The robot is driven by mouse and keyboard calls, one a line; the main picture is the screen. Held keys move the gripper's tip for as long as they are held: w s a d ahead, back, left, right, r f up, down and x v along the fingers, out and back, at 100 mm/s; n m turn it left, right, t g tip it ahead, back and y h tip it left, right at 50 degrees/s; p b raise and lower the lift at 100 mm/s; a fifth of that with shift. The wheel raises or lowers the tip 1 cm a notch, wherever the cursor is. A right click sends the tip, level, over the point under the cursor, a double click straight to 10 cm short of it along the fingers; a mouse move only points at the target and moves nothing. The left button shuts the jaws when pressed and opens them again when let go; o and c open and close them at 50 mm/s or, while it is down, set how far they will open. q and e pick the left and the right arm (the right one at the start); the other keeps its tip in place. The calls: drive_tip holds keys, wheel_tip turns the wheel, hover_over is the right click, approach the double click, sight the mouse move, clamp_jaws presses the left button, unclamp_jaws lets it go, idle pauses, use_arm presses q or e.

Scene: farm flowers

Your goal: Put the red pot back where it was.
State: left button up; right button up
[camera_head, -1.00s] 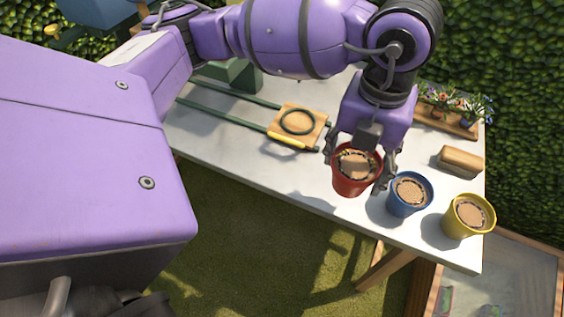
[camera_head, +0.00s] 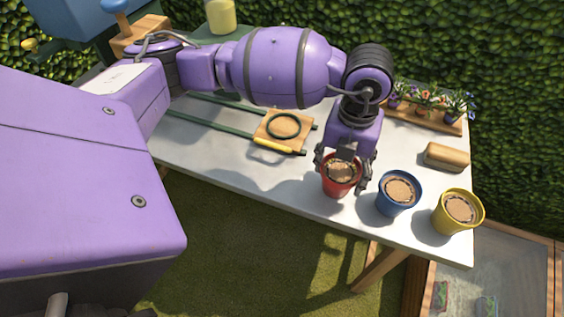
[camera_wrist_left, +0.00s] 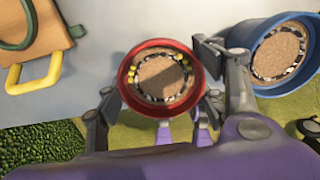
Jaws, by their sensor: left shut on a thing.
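The red pot (camera_head: 338,187), filled with brown soil, is at the front edge of the white table (camera_head: 222,172), left of the blue pot. My left gripper (camera_head: 342,177) comes down over it from above, with a finger on either side, shut on the pot. In the left wrist view the red pot (camera_wrist_left: 161,78) sits between the fingers, with small yellow bits along its soil edge. I cannot tell whether its base touches the table. The blue pot (camera_head: 399,193) stands just right of the gripper, and the yellow pot (camera_head: 458,211) farther right. My right gripper is not in view.
A wooden board with a dark green ring (camera_head: 284,125) and a yellow handle lies left of the gripper. A tan block (camera_head: 446,157) and a planter of small flowers (camera_head: 424,103) are at the back right. In the wrist view the blue pot (camera_wrist_left: 279,53) is close to one finger.

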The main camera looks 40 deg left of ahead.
sight(337, 180)
use_arm(q)
drive_tip(key=o, duration=0.9)
drive_tip(key=shift+f, duration=0.1)
drive_tip(key=o, duration=0.5)
drive_tip(key=shift+c, duration=0.2)
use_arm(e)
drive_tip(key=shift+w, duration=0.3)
use_arm(q)
drive_tip(key=shift+w+r, duration=0.1)
drive_tip(key=shift+r, duration=0.1)
drive_tip(key=shift+r, duration=0.35)
wheel_tip(337, 180, up, 11)
drive_tip(key=shift+r, duration=0.2)
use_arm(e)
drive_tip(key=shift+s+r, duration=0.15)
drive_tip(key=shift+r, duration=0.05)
